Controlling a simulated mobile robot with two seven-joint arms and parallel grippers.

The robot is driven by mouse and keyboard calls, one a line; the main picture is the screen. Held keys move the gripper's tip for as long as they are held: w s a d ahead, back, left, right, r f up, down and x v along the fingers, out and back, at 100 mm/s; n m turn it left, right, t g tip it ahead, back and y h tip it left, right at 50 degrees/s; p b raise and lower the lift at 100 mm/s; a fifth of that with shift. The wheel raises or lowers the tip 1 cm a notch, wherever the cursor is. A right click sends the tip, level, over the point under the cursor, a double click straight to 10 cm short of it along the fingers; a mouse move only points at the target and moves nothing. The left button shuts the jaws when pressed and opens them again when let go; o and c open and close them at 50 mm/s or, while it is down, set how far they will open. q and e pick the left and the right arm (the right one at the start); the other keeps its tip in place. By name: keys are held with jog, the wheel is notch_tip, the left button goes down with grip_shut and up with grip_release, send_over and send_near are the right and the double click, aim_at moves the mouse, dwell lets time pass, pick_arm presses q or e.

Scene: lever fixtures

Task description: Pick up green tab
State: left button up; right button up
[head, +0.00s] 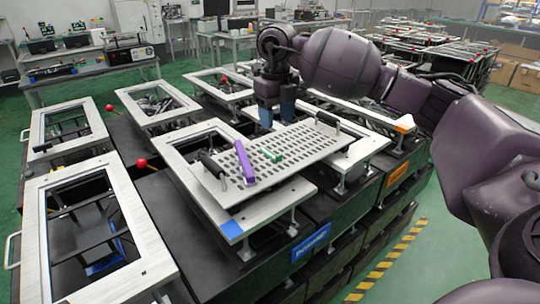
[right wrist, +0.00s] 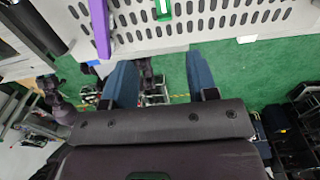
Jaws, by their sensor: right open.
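The green tab (head: 271,155) lies on the perforated grey plate (head: 318,150), near its middle. In the right wrist view the green tab (right wrist: 163,10) shows at the top edge, partly cut off. My right gripper (head: 276,118) is above the far edge of the plate, behind the tab and apart from it. Its two blue fingers are spread with nothing between them, as the right wrist view also shows (right wrist: 160,78). My left gripper is not in view.
A purple bar (head: 244,162) lies on the plate left of the tab. Black handles stand at the plate's left (head: 213,165) and far right (head: 328,119) ends. Several metal frames (head: 150,104) surround it, and a red knob (head: 141,163) stands to the left.

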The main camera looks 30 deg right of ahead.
send_over(279, 156)
jog(key=f, duration=0.5)
jog(key=shift+w+a+f, duration=0.2)
jog(key=shift+a+f, duration=0.1)
jog(key=shift+f, duration=0.1)
jog(key=f, duration=0.3)
jog(key=f+b, duration=0.1)
jog(key=f, duration=0.1)
jog(key=shift+s+d, duration=0.1)
jog(key=shift+d, duration=0.2)
grip_shut()
